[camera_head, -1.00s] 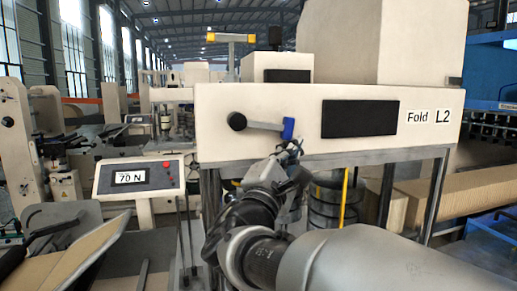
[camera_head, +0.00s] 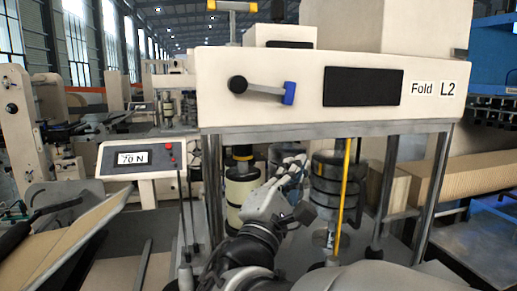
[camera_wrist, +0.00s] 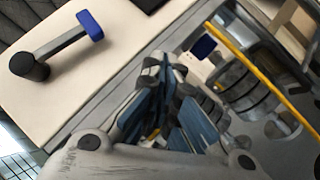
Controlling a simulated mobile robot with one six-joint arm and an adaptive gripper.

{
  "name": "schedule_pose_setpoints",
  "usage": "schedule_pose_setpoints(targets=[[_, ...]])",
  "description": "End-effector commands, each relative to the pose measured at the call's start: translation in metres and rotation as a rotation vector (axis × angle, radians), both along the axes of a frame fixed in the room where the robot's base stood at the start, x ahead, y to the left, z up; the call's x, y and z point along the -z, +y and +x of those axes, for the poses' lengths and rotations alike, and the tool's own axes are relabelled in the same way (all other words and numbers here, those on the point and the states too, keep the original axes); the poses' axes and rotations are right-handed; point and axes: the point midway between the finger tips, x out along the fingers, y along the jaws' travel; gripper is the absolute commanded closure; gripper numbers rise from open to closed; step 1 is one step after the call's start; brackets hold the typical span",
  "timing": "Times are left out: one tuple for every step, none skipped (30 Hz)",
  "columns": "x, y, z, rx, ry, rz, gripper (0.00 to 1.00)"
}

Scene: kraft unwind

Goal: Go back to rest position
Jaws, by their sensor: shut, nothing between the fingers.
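My gripper (camera_head: 294,166) is shut and empty, in front of the machine and below its cream front panel (camera_head: 225,105). The wrist view shows its fingers together (camera_wrist: 165,72). A lever with a blue handle (camera_head: 289,93) and black pivot (camera_head: 238,84) is on the panel, tilted slightly down to the right. It also shows at the upper left of the wrist view, with its blue handle (camera_wrist: 90,25) apart from my fingers. Parts of the rollers behind my arm are hidden.
Dark stacked rollers (camera_head: 325,180) and a yellow bar (camera_head: 343,200) stand close to my gripper's right. A cream roller (camera_head: 240,195) is at its left. A "70 N" display box (camera_head: 135,158) and brown sheet (camera_head: 75,245) are left. A metal post (camera_head: 433,195) stands right.

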Motion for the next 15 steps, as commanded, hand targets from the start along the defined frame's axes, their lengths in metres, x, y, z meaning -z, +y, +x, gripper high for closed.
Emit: schedule_pose_setpoints(targets=[[0.0048,0.0006,-0.0042,-0.001,0.002,-0.001,1.00],[0.0065,0.0002,-0.0063,0.000,0.001,-0.001,1.00],[0.0082,0.0000,-0.0084,0.000,0.000,-0.001,1.00],[0.0094,-0.0002,-0.0096,0.000,0.000,-0.001,1.00],[0.0104,-0.0003,-0.0106,0.000,0.000,-0.001,1.00],[0.0112,-0.0004,-0.0115,0.000,0.000,-0.001,1.00],[0.0114,-0.0005,-0.0119,0.000,0.000,0.000,1.00],[0.0116,-0.0005,-0.0121,0.000,0.000,0.000,1.00],[0.0116,-0.0005,-0.0122,0.000,0.000,0.000,1.00],[0.0115,-0.0005,-0.0123,0.000,0.000,0.000,1.00],[0.0115,-0.0006,-0.0122,0.000,0.000,0.000,1.00],[0.0115,-0.0005,-0.0122,0.000,0.000,0.000,1.00],[0.0114,-0.0005,-0.0121,0.000,0.000,0.000,1.00],[0.0114,-0.0005,-0.0121,0.000,0.000,0.000,1.00],[0.0115,-0.0005,-0.0121,0.000,0.000,0.000,1.00]])
